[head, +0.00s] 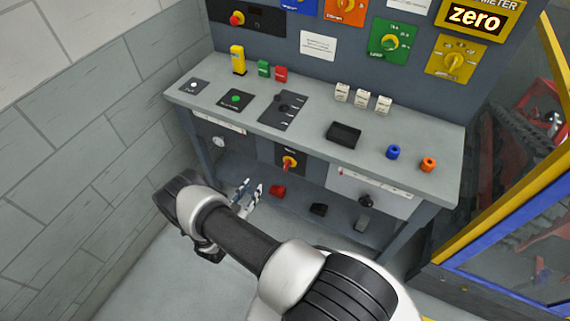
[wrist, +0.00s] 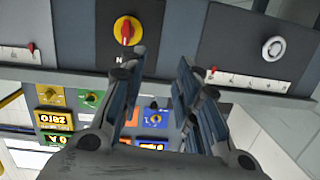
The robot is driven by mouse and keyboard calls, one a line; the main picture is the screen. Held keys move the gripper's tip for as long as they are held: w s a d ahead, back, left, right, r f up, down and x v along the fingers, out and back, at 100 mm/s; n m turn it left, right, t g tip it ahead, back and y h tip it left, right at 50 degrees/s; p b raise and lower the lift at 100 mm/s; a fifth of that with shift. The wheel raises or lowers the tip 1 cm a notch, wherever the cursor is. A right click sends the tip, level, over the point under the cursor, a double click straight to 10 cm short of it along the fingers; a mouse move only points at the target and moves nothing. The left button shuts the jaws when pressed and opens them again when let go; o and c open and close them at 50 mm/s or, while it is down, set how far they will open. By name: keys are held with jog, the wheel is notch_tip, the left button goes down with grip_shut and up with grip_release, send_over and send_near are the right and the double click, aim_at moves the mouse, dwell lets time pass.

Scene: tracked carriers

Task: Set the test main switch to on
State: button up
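A rotary switch (head: 289,162) with a red handle on a yellow disc sits on a black plate on the bench front; it looks like the test main switch. In the wrist view the same switch (wrist: 127,30) shows near the top, with its handle roughly upright. Lettering on its plate is mostly cut off. My gripper (head: 249,190) is in front of the bench, below and left of the switch in the head view. In the wrist view my gripper (wrist: 160,62) has its fingers apart with nothing between them, and the switch lies just beyond the left finger, apparently not touched.
A round pale knob (wrist: 273,48) on a dark plate and a scale with a red slider (wrist: 212,74) are beside my right finger. The bench top (head: 230,120) overhangs the front. A black knob (head: 366,201) sits farther right. A yellow-blue framed cage (head: 500,170) stands at right.

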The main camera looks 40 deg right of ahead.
aim_at(285, 168)
jog(key=s+d+f+h, duration=0.1)
jog(key=s+d+h, duration=0.1)
jog(key=s, duration=0.3)
jog(key=b+x, duration=0.1)
jog(key=x, duration=1)
jog(key=b+x, duration=0.1)
jog(key=x, duration=0.4)
jog(key=shift+s+d+f+b, duration=0.1)
jog(key=shift+d+f+b, duration=0.25)
jog(key=shift+f, duration=0.05)
jog(key=shift+c, duration=0.6)
grip_shut()
